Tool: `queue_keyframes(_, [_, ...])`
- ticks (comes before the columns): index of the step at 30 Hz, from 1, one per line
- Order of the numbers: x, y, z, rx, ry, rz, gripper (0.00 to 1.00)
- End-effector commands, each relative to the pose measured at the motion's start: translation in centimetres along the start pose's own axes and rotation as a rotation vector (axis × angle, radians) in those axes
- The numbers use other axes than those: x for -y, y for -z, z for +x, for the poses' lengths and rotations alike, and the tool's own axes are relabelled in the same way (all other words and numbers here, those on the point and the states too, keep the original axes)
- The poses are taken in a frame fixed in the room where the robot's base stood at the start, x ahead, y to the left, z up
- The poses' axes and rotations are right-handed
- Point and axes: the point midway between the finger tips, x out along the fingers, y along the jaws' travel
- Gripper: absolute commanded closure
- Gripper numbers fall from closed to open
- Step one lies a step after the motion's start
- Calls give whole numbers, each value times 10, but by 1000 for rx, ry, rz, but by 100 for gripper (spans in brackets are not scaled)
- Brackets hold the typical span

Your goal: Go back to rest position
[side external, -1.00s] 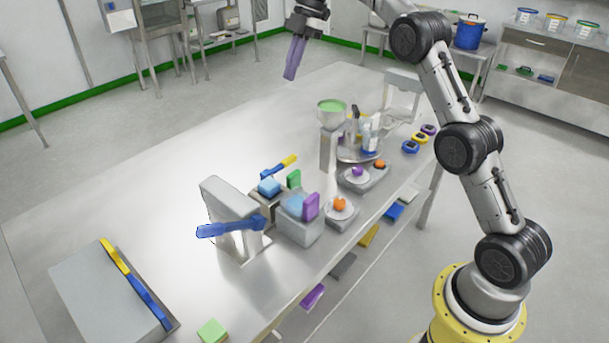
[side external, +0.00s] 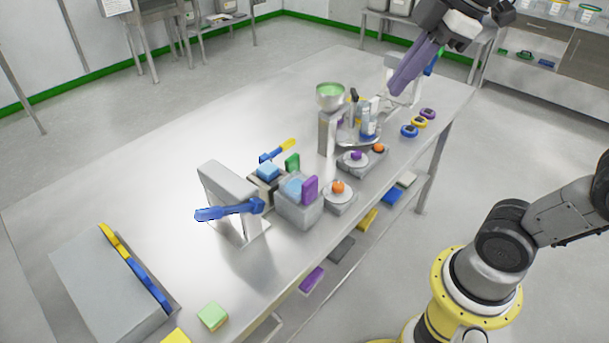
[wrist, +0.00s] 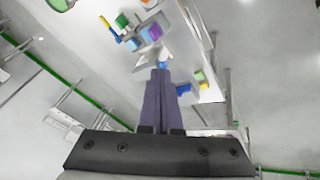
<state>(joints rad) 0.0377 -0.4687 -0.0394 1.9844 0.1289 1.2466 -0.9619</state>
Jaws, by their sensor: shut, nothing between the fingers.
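My gripper (side external: 397,88) is in the upper right of the side view, raised above the far right end of the steel table (side external: 130,180). Its long purple fingers point down and to the left. In the wrist view my gripper (wrist: 160,72) shows with both fingers together and nothing between them. The fingers look clear of the things on the table.
The table's left part is largely clear.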

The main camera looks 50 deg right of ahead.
Motion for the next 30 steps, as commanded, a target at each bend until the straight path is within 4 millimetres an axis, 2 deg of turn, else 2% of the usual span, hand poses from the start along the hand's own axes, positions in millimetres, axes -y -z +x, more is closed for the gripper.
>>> queue_keyframes(1, [17, -15, 7, 1, -17, 67, 100])
queue_keyframes(6, [55, -59, 39, 3, -69, 336, 100])
queue_keyframes(9, [69, -80, 61, 12, -88, 501, 100])
queue_keyframes(12, [75, -93, 80, 29, -96, 647, 100])
queue_keyframes(19, [68, -91, 85, -13, -130, 857, 100])
queue_keyframes(30, [68, -91, 84, -15, -129, 883, 100])
